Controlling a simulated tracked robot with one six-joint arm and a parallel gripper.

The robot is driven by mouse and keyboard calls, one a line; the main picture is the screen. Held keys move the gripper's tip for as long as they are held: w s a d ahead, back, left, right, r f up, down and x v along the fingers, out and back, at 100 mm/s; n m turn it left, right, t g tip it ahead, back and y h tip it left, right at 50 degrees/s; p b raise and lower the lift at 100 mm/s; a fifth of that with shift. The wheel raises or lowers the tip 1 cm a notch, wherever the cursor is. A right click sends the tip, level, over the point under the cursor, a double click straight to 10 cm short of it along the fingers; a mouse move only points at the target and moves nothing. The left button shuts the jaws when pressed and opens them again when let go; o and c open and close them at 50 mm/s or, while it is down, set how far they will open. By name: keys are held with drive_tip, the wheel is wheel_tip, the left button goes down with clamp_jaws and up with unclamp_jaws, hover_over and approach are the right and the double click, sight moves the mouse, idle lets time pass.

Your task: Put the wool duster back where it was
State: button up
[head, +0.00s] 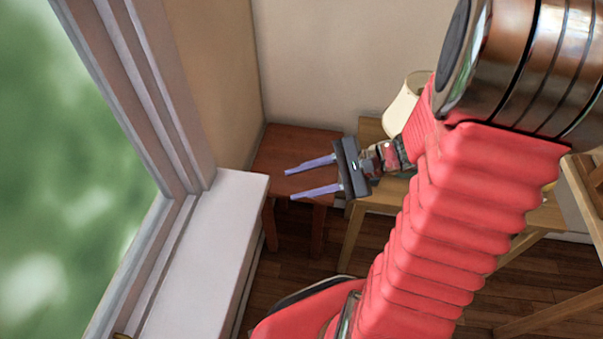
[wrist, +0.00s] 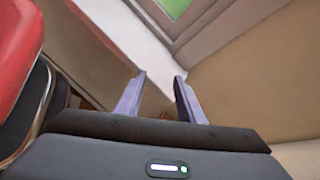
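My gripper (head: 304,180) is open and empty in the head view, its two purple fingers apart and pointing left. It is seen over the reddish-brown small table (head: 290,147) in the corner, near the end of the white window sill. In the wrist view my gripper (wrist: 160,82) shows both fingers spread with nothing between them. I see no wool duster in either view. My red arm hides much of the right side of the head view.
The white window sill (head: 205,250) runs along the left, beside the window frame. A light wooden table (head: 372,130) with a cream lampshade (head: 403,105) stands behind my arm. Dark wooden floor (head: 300,265) shows below. Walls meet in the corner behind the small table.

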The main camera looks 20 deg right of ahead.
drive_tip(key=s+a+r+n+g+h, duration=0.2)
drive_tip(key=s+a+n+g+h, duration=0.25)
drive_tip(key=s+n, duration=0.2)
wheel_tip(320, 180, up, 11)
drive_tip(key=d+n+t+h, duration=0.1)
drive_tip(key=n+t+h, duration=0.3)
drive_tip(key=n+h, duration=0.3)
drive_tip(key=n, duration=0.3)
drive_tip(key=shift+s+d+f+t, duration=0.15)
drive_tip(key=shift+s+f+t, duration=0.05)
drive_tip(key=shift+s+t, duration=0.15)
drive_tip(key=shift+c, duration=0.5)
